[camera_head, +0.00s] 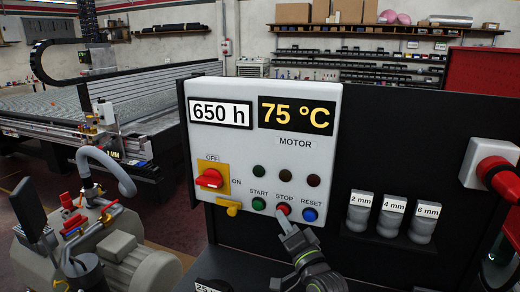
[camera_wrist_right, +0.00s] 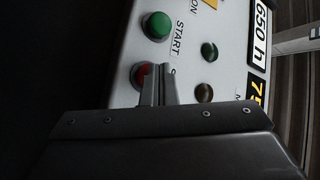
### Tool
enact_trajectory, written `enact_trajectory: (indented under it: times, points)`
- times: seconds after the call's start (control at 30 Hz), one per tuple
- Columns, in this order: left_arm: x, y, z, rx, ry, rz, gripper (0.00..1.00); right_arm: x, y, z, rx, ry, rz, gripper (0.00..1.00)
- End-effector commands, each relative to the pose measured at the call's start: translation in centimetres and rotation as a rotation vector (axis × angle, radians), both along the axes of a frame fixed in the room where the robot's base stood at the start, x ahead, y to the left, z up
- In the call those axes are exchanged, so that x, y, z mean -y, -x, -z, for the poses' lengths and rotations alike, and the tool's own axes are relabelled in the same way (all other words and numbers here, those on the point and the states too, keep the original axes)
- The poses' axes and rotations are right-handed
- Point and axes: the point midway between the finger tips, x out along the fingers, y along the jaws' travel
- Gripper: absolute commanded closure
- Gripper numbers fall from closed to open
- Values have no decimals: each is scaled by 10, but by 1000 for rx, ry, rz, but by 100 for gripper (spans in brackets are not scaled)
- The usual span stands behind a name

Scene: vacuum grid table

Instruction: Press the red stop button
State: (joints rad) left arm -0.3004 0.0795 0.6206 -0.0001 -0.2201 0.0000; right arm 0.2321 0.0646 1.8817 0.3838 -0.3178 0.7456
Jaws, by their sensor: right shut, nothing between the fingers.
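The red stop button (camera_head: 283,209) is on the white control panel (camera_head: 255,165), under the STOP label and between the green start button (camera_head: 259,204) and the blue reset button (camera_head: 309,214). My right gripper (camera_head: 284,221) is shut and empty, with its fingertips at the lower edge of the red button. In the right wrist view the shut fingers (camera_wrist_right: 158,85) cover part of the red button (camera_wrist_right: 142,74); the green start button (camera_wrist_right: 158,26) shows clear of them. I cannot tell whether the fingertips touch the red button. My left gripper is not in view.
A red rotary switch (camera_head: 210,179) on a yellow plate and a yellow handle (camera_head: 228,207) are left of the buttons. Indicator lamps (camera_head: 285,175) sit above them.

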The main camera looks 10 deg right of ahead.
Motion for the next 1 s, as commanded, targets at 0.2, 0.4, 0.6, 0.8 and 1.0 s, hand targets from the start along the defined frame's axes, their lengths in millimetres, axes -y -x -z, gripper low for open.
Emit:
enact_trajectory:
  times: [0.2, 0.4, 0.6, 0.8, 1.0]
  points:
    - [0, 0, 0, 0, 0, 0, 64, -5, 7, 1, -2, -5, -1, 100]
    - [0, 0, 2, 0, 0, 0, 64, -16, 23, 2, -2, -5, -1, 100]
    - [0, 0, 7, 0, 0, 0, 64, -27, 40, 2, -2, -5, -1, 100]
    - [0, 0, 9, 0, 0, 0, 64, -34, 49, 1, -1, -3, 0, 100]
    - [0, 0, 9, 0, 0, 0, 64, -34, 50, 0, -2, -1, -1, 100]
